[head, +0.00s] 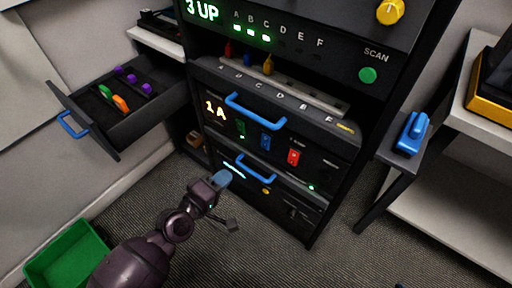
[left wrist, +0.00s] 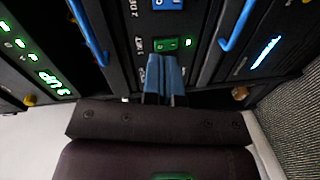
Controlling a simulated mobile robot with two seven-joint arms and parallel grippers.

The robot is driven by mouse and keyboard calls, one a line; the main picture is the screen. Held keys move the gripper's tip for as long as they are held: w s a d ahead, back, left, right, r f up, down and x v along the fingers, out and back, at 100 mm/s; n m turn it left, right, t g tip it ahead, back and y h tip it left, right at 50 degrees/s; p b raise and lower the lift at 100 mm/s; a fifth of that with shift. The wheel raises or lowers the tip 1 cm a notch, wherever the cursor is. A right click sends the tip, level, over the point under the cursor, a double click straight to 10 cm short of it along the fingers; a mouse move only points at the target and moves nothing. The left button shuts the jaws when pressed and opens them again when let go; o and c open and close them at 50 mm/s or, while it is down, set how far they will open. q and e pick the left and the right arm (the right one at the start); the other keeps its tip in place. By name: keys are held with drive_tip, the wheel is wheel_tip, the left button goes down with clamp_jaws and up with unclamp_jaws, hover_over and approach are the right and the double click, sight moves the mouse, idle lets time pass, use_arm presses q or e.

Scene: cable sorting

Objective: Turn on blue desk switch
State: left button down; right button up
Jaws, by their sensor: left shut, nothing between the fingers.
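A blue rocker switch (head: 265,141) sits on the front of the cabinet drawer marked 1A, between a green switch (head: 241,129) and a red switch (head: 293,157). In the left wrist view the blue switch (left wrist: 168,4) is cut by the top edge, and the green switch (left wrist: 166,44) is just beyond my fingertips. A separate blue block-like device (head: 411,133) stands on the dark side desk at right. My left gripper (head: 222,178) is shut and empty, low in front of the drawer; its blue fingers (left wrist: 165,72) point at the panel. Contact cannot be told. My right gripper is out of view.
Blue bar handles (head: 255,110) stick out from the cabinet drawers. An open drawer (head: 125,105) with purple and orange plugs juts out at left. A green bin (head: 66,257) is on the carpet. A white desk (head: 452,200) stands at right. Carpet in front is clear.

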use_arm(q)
drive_tip(key=f, duration=0.1)
drive_tip(key=w+f+n+b, duration=0.1)
drive_tip(key=w+d+f+n+b, duration=0.1)
drive_tip(key=f, duration=0.1)
drive_tip(key=shift+w, duration=0.1)
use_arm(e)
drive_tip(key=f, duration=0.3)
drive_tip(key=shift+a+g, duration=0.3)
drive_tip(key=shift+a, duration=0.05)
use_arm(q)
drive_tip(key=b, duration=0.1)
approach(265, 147)
drive_tip(key=x, duration=0.7)
drive_tip(key=shift+w+b, duration=0.1)
drive_tip(key=shift+b, duration=0.25)
drive_tip(key=shift+w+d, duration=0.1)
drive_tip(key=shift+w, duration=0.1)
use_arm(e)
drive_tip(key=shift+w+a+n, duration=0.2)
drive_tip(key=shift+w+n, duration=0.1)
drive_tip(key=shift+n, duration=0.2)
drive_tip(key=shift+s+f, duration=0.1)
